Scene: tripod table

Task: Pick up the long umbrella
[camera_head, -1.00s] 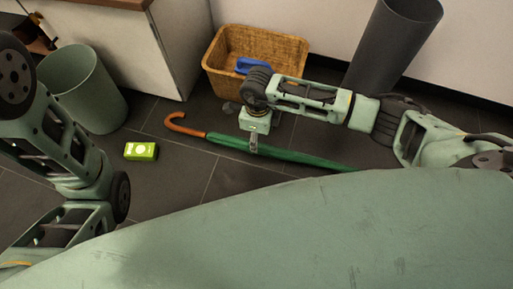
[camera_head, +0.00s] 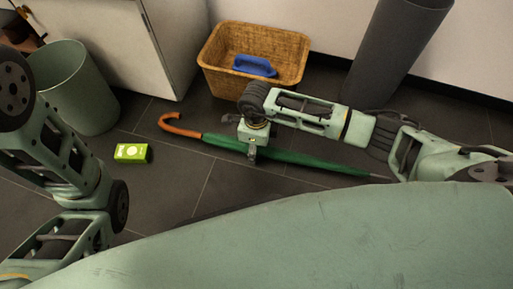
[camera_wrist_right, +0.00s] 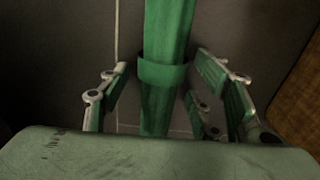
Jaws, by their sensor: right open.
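The long umbrella (camera_head: 302,160) lies on the dark tiled floor. It has a green folded canopy and an orange-brown hooked handle (camera_head: 178,128) at its left end. My right gripper (camera_head: 252,153) is over the canopy, pointing down. In the right wrist view the green canopy (camera_wrist_right: 165,75) with its strap runs between the two open fingers of my right gripper (camera_wrist_right: 165,100), with gaps on both sides. Part of the umbrella is hidden behind the gripper in the head view. My left arm shows at the left edge, but its gripper is not visible.
A wicker basket (camera_head: 290,42) with a blue object (camera_head: 254,66) stands behind the umbrella. A dark grey cylinder (camera_head: 395,50) stands at the back right. A green bin (camera_head: 75,90) is at left, beside a white cabinet. A green box (camera_head: 131,153) lies on the floor.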

